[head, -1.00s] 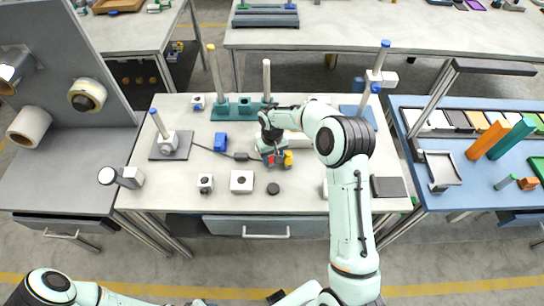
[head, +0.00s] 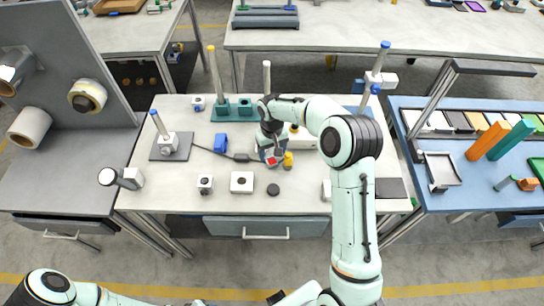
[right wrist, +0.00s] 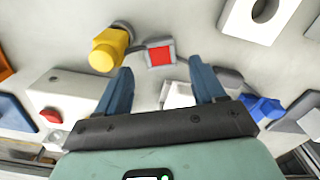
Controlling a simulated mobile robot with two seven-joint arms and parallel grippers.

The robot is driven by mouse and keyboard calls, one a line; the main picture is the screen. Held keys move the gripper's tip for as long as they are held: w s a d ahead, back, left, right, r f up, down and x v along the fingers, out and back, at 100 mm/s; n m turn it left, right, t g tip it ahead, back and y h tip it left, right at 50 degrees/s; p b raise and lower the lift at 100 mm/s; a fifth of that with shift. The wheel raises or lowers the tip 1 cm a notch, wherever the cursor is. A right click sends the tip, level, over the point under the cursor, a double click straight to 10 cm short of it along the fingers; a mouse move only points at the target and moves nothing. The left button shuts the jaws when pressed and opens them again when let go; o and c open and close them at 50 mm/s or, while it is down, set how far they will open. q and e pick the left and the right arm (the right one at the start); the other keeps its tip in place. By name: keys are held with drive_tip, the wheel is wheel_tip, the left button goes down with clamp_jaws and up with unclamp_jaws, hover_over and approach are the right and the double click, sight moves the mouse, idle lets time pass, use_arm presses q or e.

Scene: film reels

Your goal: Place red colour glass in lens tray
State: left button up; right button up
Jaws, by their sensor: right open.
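The red colour glass (right wrist: 160,54) is a small red square in a grey frame. In the head view it also shows (head: 272,161) on the middle of the white-topped table. My right gripper (right wrist: 160,72) is open and empty, its two blue fingers pointing at the glass. The glass lies just beyond the fingertips, between their lines. In the head view the right gripper (head: 270,150) is partly hidden by its own wrist. A shallow grey-rimmed tray (head: 457,168) stands on the blue bench at right; I cannot tell whether it is the lens tray. My left gripper is out of view.
A yellow part (right wrist: 107,50) stands close beside the glass. A white block with a round hole (head: 242,182) and a black disc (head: 286,191) lie nearer the front edge. A blue block (head: 220,142) lies to the left. A white box (head: 303,139) is behind the wrist.

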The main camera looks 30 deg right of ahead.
wheel_tip(320, 180, up, 7)
drive_tip(key=shift+f, duration=0.15)
drive_tip(key=shift+o, duration=0.5)
drive_tip(key=shift+r, duration=0.35)
hover_over(272, 161)
drive_tip(key=f, duration=0.4)
drive_tip(key=f+b, duration=0.1)
drive_tip(key=f, duration=0.1)
drive_tip(key=shift+w+f, duration=0.25)
drive_tip(key=shift+s+f, duration=0.15)
drive_tip(key=shift+f, duration=2.6)
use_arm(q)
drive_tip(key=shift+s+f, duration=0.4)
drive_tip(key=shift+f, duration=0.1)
use_arm(e)
drive_tip(key=shift+c, duration=0.3)
